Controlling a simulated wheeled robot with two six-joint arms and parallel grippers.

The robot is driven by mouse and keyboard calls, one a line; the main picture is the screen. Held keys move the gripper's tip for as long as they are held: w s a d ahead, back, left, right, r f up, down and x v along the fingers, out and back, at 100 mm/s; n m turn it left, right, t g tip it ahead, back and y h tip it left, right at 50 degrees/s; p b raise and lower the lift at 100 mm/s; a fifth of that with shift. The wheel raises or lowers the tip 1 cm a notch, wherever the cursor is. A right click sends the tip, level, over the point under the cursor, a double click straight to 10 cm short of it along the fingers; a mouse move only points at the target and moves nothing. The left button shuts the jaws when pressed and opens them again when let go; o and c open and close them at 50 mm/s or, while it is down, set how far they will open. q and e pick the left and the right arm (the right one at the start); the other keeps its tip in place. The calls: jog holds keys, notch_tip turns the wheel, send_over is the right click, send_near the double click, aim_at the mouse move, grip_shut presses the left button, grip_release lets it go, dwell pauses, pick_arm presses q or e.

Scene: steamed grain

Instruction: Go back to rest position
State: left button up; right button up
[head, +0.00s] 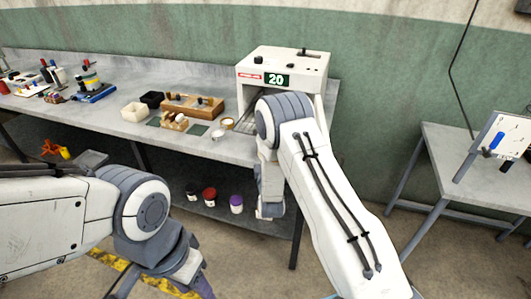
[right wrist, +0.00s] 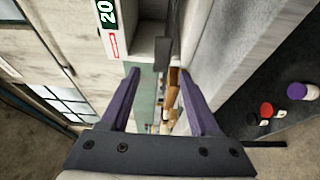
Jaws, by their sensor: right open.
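My right arm reaches up the middle of the head view in front of the bench and the white machine. Its gripper is hidden by my own arm there. In the right wrist view my right gripper (right wrist: 159,72) is open, with its two purple fingers apart and nothing between them. My left arm comes in at the lower left of the head view and bends downward. Only a purple bit of my left gripper (head: 203,287) shows at the bottom edge, so its jaws cannot be made out.
The white machine (head: 283,66) marked 20 stands on the grey bench (head: 95,112). Lidded jars (head: 236,203) stand on the lower shelf. Another table (head: 455,150) is at right. Floor is open between.

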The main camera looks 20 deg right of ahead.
dwell(0.4)
jog(key=s+a+r+m+g+y, duration=0.2)
jog(key=a+r+g+y, duration=0.2)
jog(key=a, duration=0.7)
jog(key=s+a+r+m+g+y, duration=0.25)
jog(key=s+a+g, duration=0.25)
jog(key=s+a, duration=0.45)
jog(key=s+d+r+m+g, duration=0.1)
jog(key=s+d+g, duration=0.1)
jog(key=s, duration=0.8)
jog(key=s+d+r+m+g+h, duration=0.1)
jog(key=s+d+g, duration=0.1)
jog(key=s, duration=0.9)
jog(key=s+d+r+m+g, duration=0.2)
jog(key=s+g, duration=0.2)
jog(key=s, duration=0.6)
jog(key=shift+s+g+h, duration=0.3)
jog(key=shift+s+h, duration=0.05)
